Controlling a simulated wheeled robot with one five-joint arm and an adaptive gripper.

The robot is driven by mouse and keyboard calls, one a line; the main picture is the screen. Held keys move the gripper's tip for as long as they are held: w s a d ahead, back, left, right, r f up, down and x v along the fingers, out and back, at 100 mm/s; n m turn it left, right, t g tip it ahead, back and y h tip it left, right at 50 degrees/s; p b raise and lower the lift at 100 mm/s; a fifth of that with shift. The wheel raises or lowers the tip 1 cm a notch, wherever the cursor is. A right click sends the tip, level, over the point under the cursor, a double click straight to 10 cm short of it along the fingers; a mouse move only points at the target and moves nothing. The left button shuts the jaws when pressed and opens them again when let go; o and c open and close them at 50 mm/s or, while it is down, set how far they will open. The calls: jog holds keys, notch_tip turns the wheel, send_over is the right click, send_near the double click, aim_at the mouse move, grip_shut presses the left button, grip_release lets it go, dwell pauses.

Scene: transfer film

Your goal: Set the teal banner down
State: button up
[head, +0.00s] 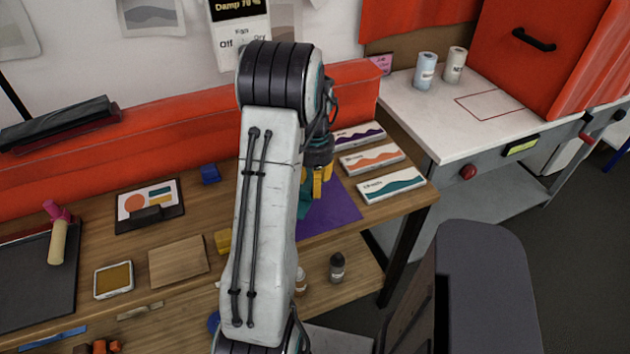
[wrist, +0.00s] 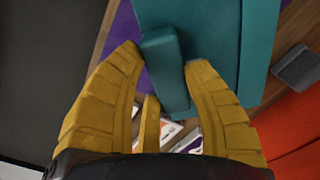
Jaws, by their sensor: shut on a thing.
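The teal banner (wrist: 218,30) fills the top of the wrist view as a flat teal piece with a raised teal grip block. My gripper (wrist: 166,62) has its yellow fingers on either side of that block and is shut on it. In the head view my gripper (head: 319,182) is partly hidden behind my arm, above the right part of the wooden table. A small teal part of the banner (head: 304,204) shows below it, over a purple sheet (head: 333,209). I cannot tell whether the banner touches the sheet.
White cards with purple (head: 357,136), orange (head: 371,158) and teal (head: 391,186) wave prints lie at the table's right end. A blue block (head: 210,173), a yellow block (head: 223,241) and a framed print (head: 150,206) are left of my arm. Bottles (head: 337,267) stand below.

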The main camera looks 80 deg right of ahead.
jog(key=shift+f+b, duration=1.85)
jog(key=shift+f, duration=1.4)
jog(key=shift+f+b, duration=0.3)
jog(key=shift+f, duration=0.15)
jog(key=o, duration=1.2)
jog(key=shift+o, duration=0.2)
jog(key=shift+r, duration=0.15)
notch_tip(320, 180, up, 12)
jog(key=shift+f, duration=0.15)
